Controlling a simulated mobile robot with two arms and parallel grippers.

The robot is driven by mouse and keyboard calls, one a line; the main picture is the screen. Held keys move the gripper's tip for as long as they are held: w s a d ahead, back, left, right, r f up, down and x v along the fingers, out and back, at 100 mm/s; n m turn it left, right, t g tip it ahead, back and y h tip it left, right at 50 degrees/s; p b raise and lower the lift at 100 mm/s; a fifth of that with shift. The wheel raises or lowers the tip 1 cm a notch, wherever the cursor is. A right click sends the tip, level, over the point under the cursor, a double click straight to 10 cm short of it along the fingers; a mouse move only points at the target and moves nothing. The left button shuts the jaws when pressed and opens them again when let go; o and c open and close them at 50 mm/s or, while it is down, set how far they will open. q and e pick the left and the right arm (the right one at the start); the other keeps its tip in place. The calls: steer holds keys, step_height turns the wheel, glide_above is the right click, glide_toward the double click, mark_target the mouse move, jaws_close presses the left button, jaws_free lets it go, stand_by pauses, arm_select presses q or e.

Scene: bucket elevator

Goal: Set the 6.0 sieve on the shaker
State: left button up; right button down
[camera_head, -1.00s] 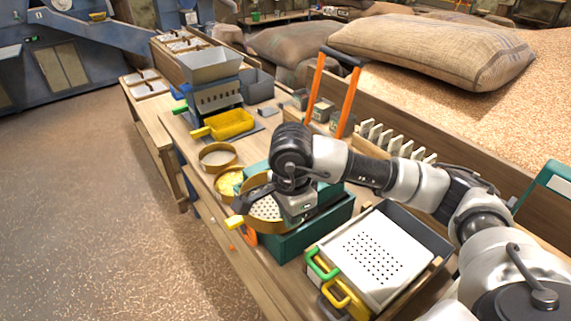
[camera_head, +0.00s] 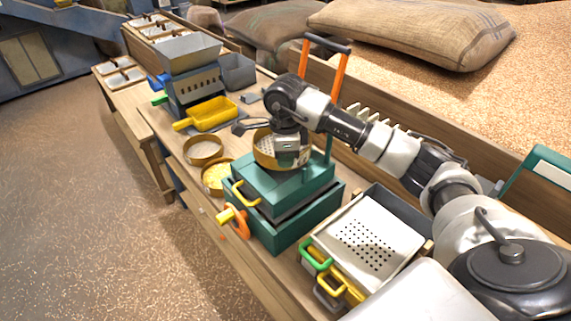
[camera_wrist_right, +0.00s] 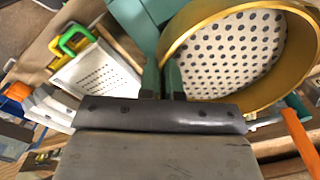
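The sieve (camera_head: 262,152) has a brass-coloured rim and a white plate with large round holes; no size mark is legible. It also fills the upper right of the wrist view (camera_wrist_right: 230,50). My right gripper (camera_head: 288,154) has its fingers (camera_wrist_right: 163,82) on either side of the rim, closed on it. The sieve is over the rear part of the green shaker's top (camera_head: 300,186); I cannot tell if it touches. The shaker has a yellow handle (camera_head: 239,195) and an orange knob (camera_head: 243,228) at its front. My left gripper is not in view.
A ring-shaped sieve (camera_head: 203,150) and one with yellow contents (camera_head: 214,180) stand left of the shaker. A yellow scoop (camera_head: 212,115) lies behind them. A white perforated tray (camera_head: 370,240) is at the right.

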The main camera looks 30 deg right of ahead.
steer(key=shift+w+d+f, duration=0.1)
steer(key=shift+w+f, duration=0.05)
step_height(320, 180, down, 4)
steer(key=shift+r+p, duration=0.1)
steer(key=shift+p, duration=0.75)
steer(key=shift+f+b, duration=0.35)
steer(key=shift+b, duration=0.05)
steer(key=c, duration=1.3)
jaws_free()
steer(key=shift+c, duration=0.2)
steer(key=shift+r, duration=0.15)
